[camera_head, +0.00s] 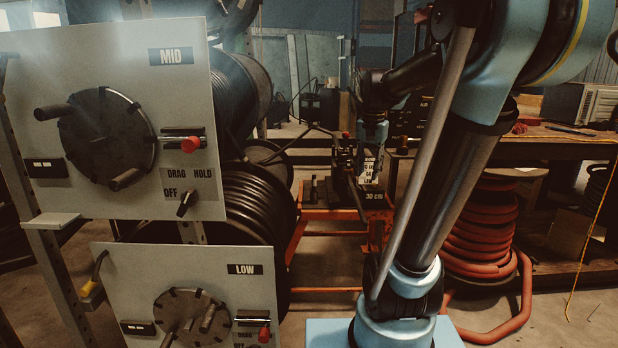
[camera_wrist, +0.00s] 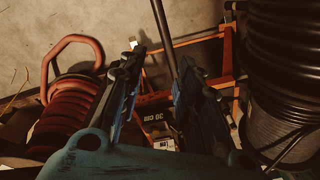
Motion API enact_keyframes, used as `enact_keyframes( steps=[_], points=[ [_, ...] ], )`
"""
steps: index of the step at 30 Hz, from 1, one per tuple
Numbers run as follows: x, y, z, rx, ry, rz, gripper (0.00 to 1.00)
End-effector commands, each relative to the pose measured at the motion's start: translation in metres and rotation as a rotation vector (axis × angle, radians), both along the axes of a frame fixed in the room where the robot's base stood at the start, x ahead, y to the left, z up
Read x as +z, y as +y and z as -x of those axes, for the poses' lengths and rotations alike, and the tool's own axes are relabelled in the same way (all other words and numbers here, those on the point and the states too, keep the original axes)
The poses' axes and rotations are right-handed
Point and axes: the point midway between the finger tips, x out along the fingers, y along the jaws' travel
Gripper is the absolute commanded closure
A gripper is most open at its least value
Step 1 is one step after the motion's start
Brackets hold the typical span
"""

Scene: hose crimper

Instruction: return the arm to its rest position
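My arm stands at the right of the head view and reaches back toward the orange frame, with its wrist (camera_head: 374,92) bent downward. My gripper (camera_wrist: 162,62) is best seen in the wrist view: its two blue and black fingers are apart, and I see nothing gripped between them. A dark rod shows beyond the gap. In the head view the gripper is small and partly lost against the crimper bench (camera_head: 340,212), so its exact clearance is unclear.
Hose-reel panels marked MID (camera_head: 30,190) and LOW (camera_head: 125,275) fill the left, with black hose coils (camera_head: 250,205) behind. A red hose coil (camera_head: 482,235) lies right of my arm, below a wooden workbench (camera_head: 560,133). A yellow cord (camera_head: 590,235) hangs at right.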

Motion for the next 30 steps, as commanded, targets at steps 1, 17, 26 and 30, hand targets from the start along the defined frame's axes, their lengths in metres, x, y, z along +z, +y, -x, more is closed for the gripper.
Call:
enact_keyframes(
  steps=[1,17,26,30],
  points=[
    [-0.009,0.000,0.017,0.029,-0.005,0.004,0.68],
    [-0.115,-0.004,0.149,0.362,-0.066,0.049,0.68],
    [-0.170,-0.004,0.193,0.499,-0.090,0.074,0.68],
    [-0.179,-0.004,0.199,0.522,-0.093,0.079,0.68]
  ],
)
